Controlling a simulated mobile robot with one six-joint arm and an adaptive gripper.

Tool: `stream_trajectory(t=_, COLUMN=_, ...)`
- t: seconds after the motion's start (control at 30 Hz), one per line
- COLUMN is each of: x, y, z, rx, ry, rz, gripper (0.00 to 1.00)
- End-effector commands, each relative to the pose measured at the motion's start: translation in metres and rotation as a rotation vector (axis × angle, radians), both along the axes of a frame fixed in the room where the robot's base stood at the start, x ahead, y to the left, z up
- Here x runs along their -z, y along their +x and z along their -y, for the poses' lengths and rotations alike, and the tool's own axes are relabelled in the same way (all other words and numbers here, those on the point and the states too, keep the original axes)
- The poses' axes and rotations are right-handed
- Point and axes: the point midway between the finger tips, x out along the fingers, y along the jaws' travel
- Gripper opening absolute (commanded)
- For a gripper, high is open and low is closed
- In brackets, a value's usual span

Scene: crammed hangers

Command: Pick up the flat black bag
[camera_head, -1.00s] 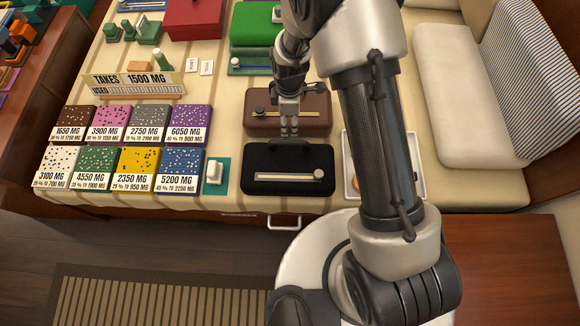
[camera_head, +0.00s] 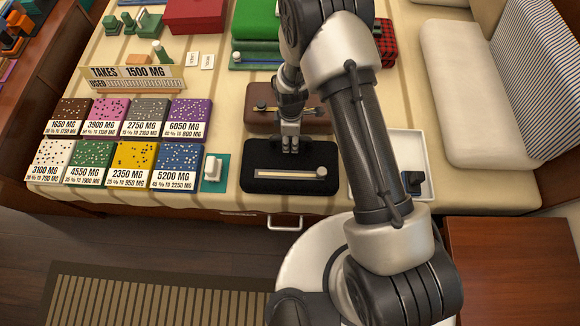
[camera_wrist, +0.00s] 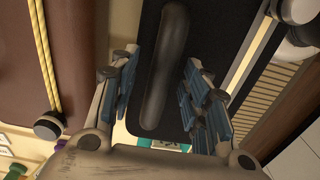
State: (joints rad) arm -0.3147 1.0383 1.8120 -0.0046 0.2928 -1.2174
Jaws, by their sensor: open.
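The flat black bag (camera_head: 262,185) lies near the front edge of the cream-covered surface, with a pale bar and round knob on it. My gripper (camera_head: 290,150) is at the bag's back edge, pointing down. In the wrist view, the bag (camera_wrist: 207,50) has a thick dark handle (camera_wrist: 166,70) that runs between the two fingers of my gripper (camera_wrist: 163,92). The fingers stand apart on either side of the handle, with gaps visible. Whether the fingertips touch the bag's edge is hidden.
A brown case (camera_head: 262,120) lies right behind the bag. A teal stand with a white piece (camera_head: 213,170) is close on the left, beside several labelled boxes (camera_head: 176,165). A white tray (camera_head: 424,150) is on the right, partly behind my arm.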

Motion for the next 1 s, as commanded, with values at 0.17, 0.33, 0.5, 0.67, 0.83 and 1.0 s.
stream_trajectory(t=0.17, x=-0.001, y=0.0009, z=-0.0001, rx=0.0, ry=0.001, rz=0.002, gripper=0.43)
stream_trajectory(t=0.33, x=-0.0011, y=0.0009, z=-0.0001, rx=0.0, ry=0.001, rz=0.002, gripper=0.32)
stream_trajectory(t=0.5, x=-0.0012, y=0.0009, z=-0.0001, rx=0.0, ry=0.001, rz=0.002, gripper=0.21)
stream_trajectory(t=0.67, x=-0.0012, y=0.001, z=-0.0001, rx=0.0, ry=0.001, rz=0.002, gripper=0.1)
stream_trajectory(t=0.83, x=-0.0012, y=0.001, z=-0.0002, rx=0.0, ry=0.001, rz=0.002, gripper=0.0)
stream_trajectory(t=1.0, x=-0.0012, y=0.0011, z=-0.0002, rx=0.0, ry=0.001, rz=0.002, gripper=0.0)
